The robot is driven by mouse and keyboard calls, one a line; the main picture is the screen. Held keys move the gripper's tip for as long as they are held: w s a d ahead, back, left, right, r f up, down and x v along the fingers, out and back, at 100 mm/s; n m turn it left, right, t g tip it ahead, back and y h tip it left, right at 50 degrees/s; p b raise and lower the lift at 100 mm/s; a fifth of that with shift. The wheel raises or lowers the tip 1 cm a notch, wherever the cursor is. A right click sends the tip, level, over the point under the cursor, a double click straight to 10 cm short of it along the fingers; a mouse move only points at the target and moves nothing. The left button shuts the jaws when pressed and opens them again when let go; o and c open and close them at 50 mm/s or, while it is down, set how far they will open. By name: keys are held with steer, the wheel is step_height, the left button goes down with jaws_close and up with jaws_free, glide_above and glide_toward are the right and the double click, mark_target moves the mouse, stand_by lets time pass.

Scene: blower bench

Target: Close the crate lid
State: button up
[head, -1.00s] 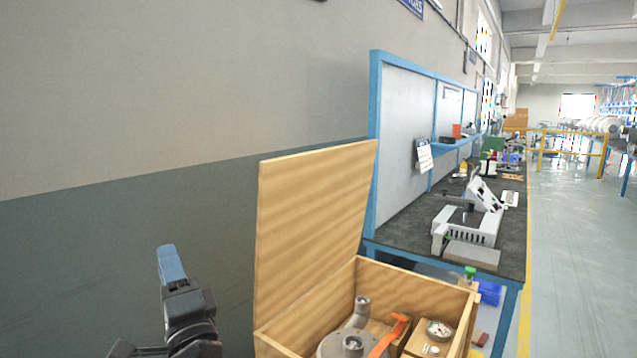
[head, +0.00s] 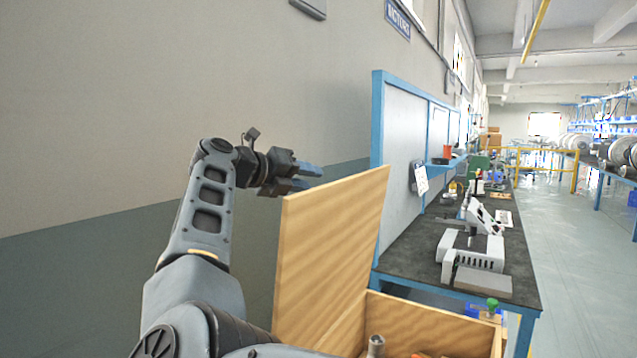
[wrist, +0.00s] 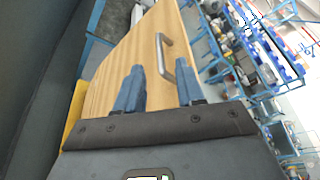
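The wooden crate (head: 440,327) is at the bottom of the head view, cut off by the frame edge. Its lid (head: 330,255) stands raised, nearly upright, on the crate's left side. My gripper (head: 308,178) is at the lid's upper left corner, on its outer side, with blue fingers pointing right. In the wrist view the lid's outer face (wrist: 115,65) lies ahead, with a metal bar handle (wrist: 162,58) on it. The fingers (wrist: 158,88) are apart with nothing between them. The handle is just beyond the fingertips; whether the gripper touches the lid I cannot tell.
A workbench (head: 395,262) with a blue frame and grey machines stands right behind the crate. A grey wall (head: 150,90) runs along the left. The floor aisle (head: 570,270) on the right is clear. Parts inside the crate are mostly out of view.

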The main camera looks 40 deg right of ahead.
steer(key=p+x, duration=0.2)
steer(key=x, duration=0.6)
steer(key=shift+f, duration=0.2)
steer(key=shift+s, duration=0.1)
jaws_close()
stand_by(0.3)
